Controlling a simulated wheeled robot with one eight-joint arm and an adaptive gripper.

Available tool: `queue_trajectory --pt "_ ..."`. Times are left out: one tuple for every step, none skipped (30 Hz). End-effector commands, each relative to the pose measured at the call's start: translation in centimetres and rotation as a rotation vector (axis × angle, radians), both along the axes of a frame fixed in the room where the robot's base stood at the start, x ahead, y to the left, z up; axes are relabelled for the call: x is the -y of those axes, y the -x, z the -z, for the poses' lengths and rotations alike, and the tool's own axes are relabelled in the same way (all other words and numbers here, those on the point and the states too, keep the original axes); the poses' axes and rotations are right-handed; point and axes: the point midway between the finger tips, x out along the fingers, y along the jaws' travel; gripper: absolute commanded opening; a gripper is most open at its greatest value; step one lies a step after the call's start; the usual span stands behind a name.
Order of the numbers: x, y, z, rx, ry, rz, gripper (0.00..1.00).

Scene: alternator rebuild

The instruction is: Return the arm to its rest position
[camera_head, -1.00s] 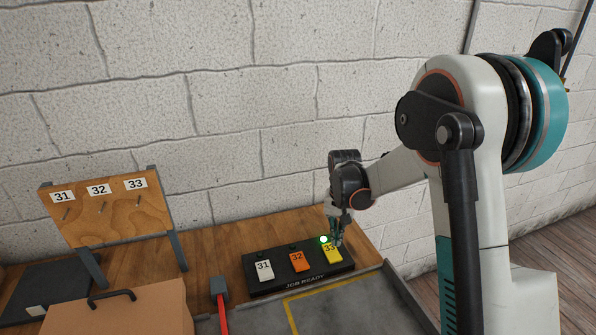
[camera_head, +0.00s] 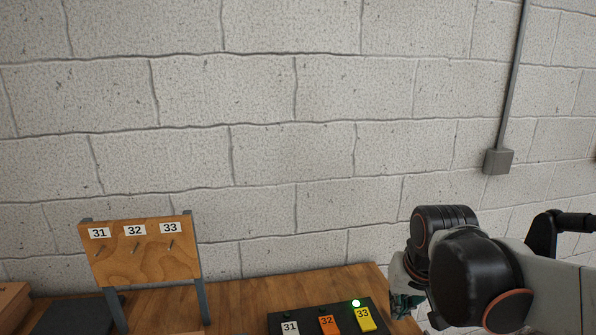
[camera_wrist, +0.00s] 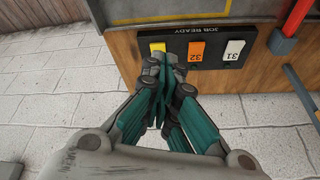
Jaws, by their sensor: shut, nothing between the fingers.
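My gripper (camera_wrist: 168,78) is shut and empty in the wrist view, its teal fingers together. In the head view my gripper (camera_head: 403,292) is partly hidden by my arm at the lower right, beside the black JOB READY panel (camera_head: 300,318). The panel carries a white 31 tag (camera_head: 290,328), an orange 32 tag (camera_head: 327,324) and a yellow 33 tag (camera_head: 364,320). A green light (camera_head: 356,303) glows above 33. In the wrist view the panel (camera_wrist: 181,31) appears upside down beyond the fingertips, which partly overlap the yellow tag (camera_wrist: 158,46).
A wooden board (camera_head: 145,255) with hooks marked 31, 32 and 33 stands left on the wooden bench (camera_head: 235,290). A block wall (camera_head: 300,110) rises behind, with a grey conduit box (camera_head: 498,161) at right. A red bar (camera_wrist: 296,18) is near the panel.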

Motion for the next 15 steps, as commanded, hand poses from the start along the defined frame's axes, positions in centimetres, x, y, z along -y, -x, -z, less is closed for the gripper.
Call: queue_trajectory --pt "0.0 1.4 0.0 0.021 0.004 -0.01 0.0" --pt "0.0 2.1 -0.1 0.033 0.007 -0.017 0.0" --pt "0.0 2.9 -0.2 0.05 0.01 -0.024 0.0" --pt "0.0 3.6 -0.2 0.062 0.013 -0.03 0.0" --pt "0.0 4.2 -0.2 0.075 0.016 -0.036 0.0" --pt "0.0 5.1 -0.2 0.093 0.02 -0.045 0.0" --pt "0.0 5.8 -0.1 0.106 0.023 -0.051 0.0" --pt "0.0 6.4 0.0 0.119 0.026 -0.056 0.0" --pt "0.0 7.2 0.1 0.135 0.03 -0.064 0.0" --pt "0.0 7.8 0.2 0.148 0.033 -0.071 0.0" --pt "0.0 8.3 0.4 0.158 0.037 -0.076 0.0" --pt "0.0 9.0 0.6 0.174 0.04 -0.082 0.0" --pt "0.0 9.5 0.7 0.184 0.044 -0.087 0.0" --pt "0.0 10.0 0.9 0.195 0.046 -0.092 0.0" --pt "0.0 10.5 1.1 0.208 0.05 -0.097 0.0"
